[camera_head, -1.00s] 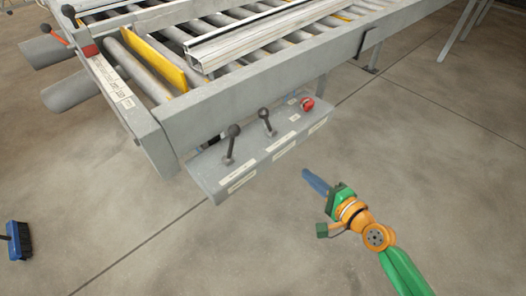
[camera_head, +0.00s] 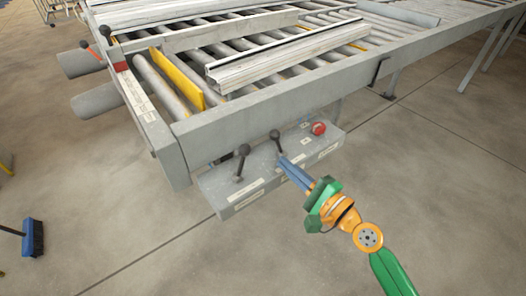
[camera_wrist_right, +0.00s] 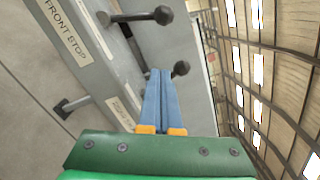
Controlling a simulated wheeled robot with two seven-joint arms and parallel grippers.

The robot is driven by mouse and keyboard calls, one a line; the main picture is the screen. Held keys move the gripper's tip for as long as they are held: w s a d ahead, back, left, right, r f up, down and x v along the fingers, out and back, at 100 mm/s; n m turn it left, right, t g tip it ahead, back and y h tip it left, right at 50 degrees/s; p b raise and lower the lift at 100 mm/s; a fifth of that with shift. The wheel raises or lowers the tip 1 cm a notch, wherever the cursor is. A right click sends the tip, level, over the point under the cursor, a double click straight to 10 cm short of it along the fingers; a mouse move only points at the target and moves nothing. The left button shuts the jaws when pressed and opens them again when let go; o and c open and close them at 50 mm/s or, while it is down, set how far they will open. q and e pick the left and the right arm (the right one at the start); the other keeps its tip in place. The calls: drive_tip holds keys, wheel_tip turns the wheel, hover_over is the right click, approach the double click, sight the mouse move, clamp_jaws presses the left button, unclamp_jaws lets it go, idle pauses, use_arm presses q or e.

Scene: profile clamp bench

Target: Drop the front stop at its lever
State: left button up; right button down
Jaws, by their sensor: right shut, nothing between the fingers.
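The grey control box (camera_head: 215,190) under the bench's front rail carries two upright levers with black knobs, the left lever (camera_head: 242,152) and the middle lever (camera_head: 275,136). The FRONT STOP label (camera_wrist_right: 66,30) is on the box's face in the right wrist view, beside the farther lever (camera_wrist_right: 164,15). My right gripper (camera_head: 283,160) is shut and empty, its blue fingertips close by the middle lever; I cannot tell whether they touch. In the wrist view, the nearer knob (camera_wrist_right: 181,68) is just right of the fingertips. A yellow plate (camera_head: 178,80) stands upright between the rollers. My left gripper is out of view.
A red button (camera_head: 318,128) is on the box's right end. Pale profiles (camera_head: 285,62) lie on the rollers above the rail (camera_head: 290,97). A blue brush (camera_head: 33,238) stands at lower left. The floor in front is clear.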

sight(241, 164)
drive_tip(key=x, duration=0.4)
drive_tip(key=a+r+p, duration=0.1)
drive_tip(key=a+p, duration=0.1)
drive_tip(key=p, duration=0.1)
drive_tip(key=shift+s+a+r, duration=0.1)
drive_tip(key=shift+s+r, duration=0.25)
drive_tip(key=shift+s, duration=0.05)
drive_tip(key=shift+s+a+r+p, duration=0.1)
drive_tip(key=shift+s+a+p, duration=0.3)
drive_tip(key=shift+a, duration=0.1)
drive_tip(key=shift+w, duration=0.1)
